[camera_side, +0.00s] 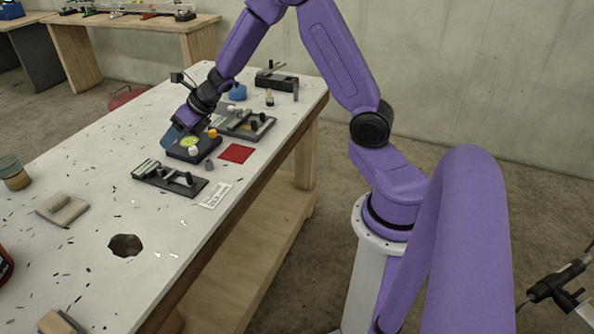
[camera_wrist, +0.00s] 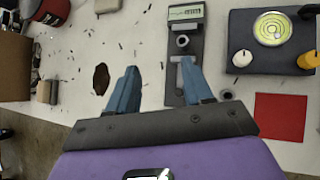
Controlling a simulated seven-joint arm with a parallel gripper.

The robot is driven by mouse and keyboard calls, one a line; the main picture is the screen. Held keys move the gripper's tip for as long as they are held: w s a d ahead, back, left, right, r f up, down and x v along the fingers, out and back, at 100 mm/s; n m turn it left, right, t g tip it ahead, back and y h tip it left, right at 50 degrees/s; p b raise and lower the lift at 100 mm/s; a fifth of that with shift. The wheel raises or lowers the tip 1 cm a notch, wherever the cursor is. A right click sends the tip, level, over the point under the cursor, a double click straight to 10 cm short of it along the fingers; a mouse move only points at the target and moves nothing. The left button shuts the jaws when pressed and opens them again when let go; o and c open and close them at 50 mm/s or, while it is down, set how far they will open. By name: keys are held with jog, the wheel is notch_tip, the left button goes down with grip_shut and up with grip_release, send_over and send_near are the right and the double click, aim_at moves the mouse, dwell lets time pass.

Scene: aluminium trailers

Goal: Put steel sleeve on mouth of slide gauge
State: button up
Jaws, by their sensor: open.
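The slide gauge (camera_side: 170,178) lies on the white bench, a dark plate with a display and black knobs. It also shows in the wrist view (camera_wrist: 184,88), with a round grey ring-like part below its display. A small grey cylinder (camera_side: 209,164), which looks like the steel sleeve, stands between the gauge and the black dial box. In the side view my gripper (camera_side: 172,136) is above the bench behind the dial box.
A black box with a green dial (camera_side: 183,156) has white and orange knobs. A red square (camera_side: 236,153) and a white label (camera_side: 215,196) lie nearby. Another dark fixture (camera_side: 246,130) stands behind.

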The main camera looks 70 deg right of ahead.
jog(key=s+a+r+m+g+h, duration=0.1)
jog(key=s+a+r+m, duration=0.2)
jog(key=s+a+m, duration=0.35)
jog(key=s+a+r+m+g+h, duration=0.1)
jog(key=s+a+r+m, duration=0.15)
jog(key=s+m, duration=0.65)
jog(key=s+m+g+h, duration=0.1)
jog(key=s+m+g, duration=0.4)
jog(key=s, duration=1.8)
jog(key=d+m, duration=0.1)
jog(key=m, duration=0.3)
jog(key=shift+s+f+g, duration=0.15)
jog(key=shift+g, duration=0.25)
